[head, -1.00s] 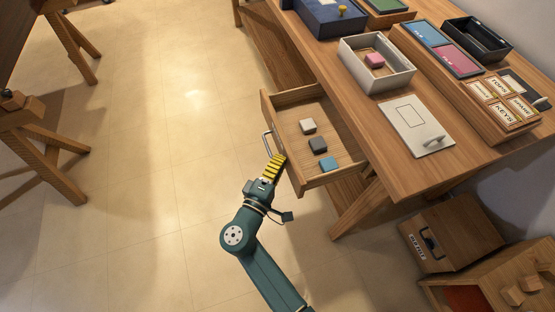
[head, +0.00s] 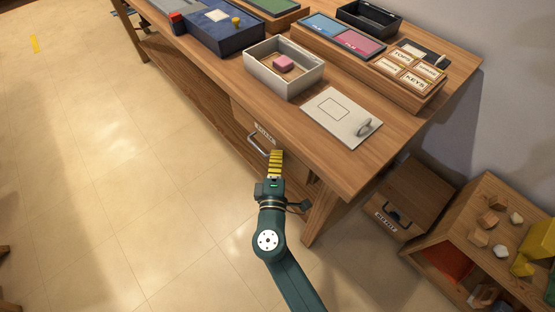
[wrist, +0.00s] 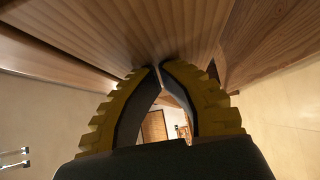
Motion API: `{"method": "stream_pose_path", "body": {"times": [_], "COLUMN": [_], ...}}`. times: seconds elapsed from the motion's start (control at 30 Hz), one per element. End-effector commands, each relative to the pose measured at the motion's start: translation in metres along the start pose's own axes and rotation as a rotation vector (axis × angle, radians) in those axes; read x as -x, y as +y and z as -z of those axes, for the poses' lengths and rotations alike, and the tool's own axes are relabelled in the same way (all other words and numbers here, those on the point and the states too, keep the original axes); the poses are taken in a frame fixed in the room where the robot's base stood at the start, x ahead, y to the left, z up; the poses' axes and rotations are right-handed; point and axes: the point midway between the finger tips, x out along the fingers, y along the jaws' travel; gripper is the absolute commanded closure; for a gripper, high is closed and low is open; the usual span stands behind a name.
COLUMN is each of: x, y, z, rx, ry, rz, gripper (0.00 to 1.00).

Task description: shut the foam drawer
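The foam drawer (head: 243,116) is under the workbench top, with a metal handle (head: 257,146) and a small label on its front. Its inside and the blocks in it are hidden, and its front sits at or close to the bench edge; I cannot tell if it is fully flush. My gripper (head: 277,153) has yellow ribbed fingers and is at the drawer front, right of the handle. In the wrist view its fingertips (wrist: 160,66) come together with nothing seen between them, close against a wooden surface (wrist: 130,30); contact is unclear.
The bench top (head: 235,75) holds a white box (head: 255,78) with a pink block, a white panel (head: 340,115) and several trays. A bench leg (head: 322,215) stands right of my arm. A wooden box (head: 410,195) and an open shelf are at right.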

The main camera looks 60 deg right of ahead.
Motion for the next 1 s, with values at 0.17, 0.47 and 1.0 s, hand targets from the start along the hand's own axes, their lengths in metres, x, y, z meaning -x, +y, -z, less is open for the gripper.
{"method": "stream_pose_path", "body": {"times": [0.17, 0.47, 1.0], "x": [-0.001, 0.002, 0.110], "y": [0.001, 0.001, 0.003], "z": [0.000, 0.003, 0.026], "rx": [0.000, -0.001, 0.003], "ry": [0.002, 0.003, -0.002], "rz": [-0.001, -0.001, 0.001], "gripper": [1.00, 1.00, 1.00]}}
